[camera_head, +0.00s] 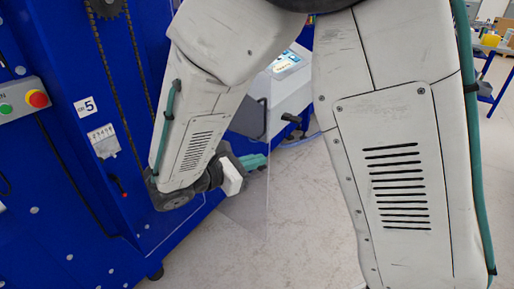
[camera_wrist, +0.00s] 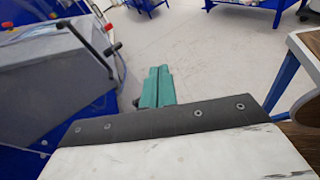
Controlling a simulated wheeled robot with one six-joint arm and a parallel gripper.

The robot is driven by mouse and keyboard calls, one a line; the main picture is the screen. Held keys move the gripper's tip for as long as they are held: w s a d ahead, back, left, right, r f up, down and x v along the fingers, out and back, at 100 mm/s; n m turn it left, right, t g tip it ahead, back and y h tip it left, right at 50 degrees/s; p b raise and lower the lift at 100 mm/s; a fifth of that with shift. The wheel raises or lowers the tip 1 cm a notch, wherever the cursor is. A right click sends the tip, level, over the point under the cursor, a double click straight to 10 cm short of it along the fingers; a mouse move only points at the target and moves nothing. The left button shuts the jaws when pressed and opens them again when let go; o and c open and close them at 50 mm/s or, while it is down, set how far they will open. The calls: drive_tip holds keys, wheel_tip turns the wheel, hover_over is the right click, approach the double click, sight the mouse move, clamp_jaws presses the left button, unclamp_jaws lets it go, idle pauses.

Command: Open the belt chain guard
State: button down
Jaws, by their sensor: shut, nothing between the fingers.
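The belt chain guard looks like a clear, see-through panel (camera_head: 246,215) that stands out from the blue machine (camera_head: 60,150) in the head view. Its faint outer edge runs down near my gripper, and much of the panel is hidden behind my arm. A dark chain and a toothed sprocket (camera_head: 106,7) show bare on the machine's face. My gripper (camera_head: 262,160) has teal fingers and is beside the panel's outer edge; I cannot tell whether they touch. The wrist view shows the teal fingers (camera_wrist: 158,80) together and empty. I cannot make out the guard there.
A control box (camera_head: 22,101) with green and red buttons is on the machine at left. A grey cabinet (camera_wrist: 55,75) with a dark handle stands beside my gripper. A table (camera_wrist: 305,45) is at right in the wrist view. The grey floor (camera_head: 290,220) is open.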

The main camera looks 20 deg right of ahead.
sight(264, 142)
drive_tip(key=w+a+f+n+t, duration=0.3)
drive_tip(key=a+f+n+t, duration=0.15)
drive_tip(key=a, duration=0.25)
drive_tip(key=shift+n+t, duration=0.35)
drive_tip(key=x, duration=1.3)
drive_tip(key=shift+w+d+r, duration=0.15)
drive_tip(key=shift+d+r, duration=0.15)
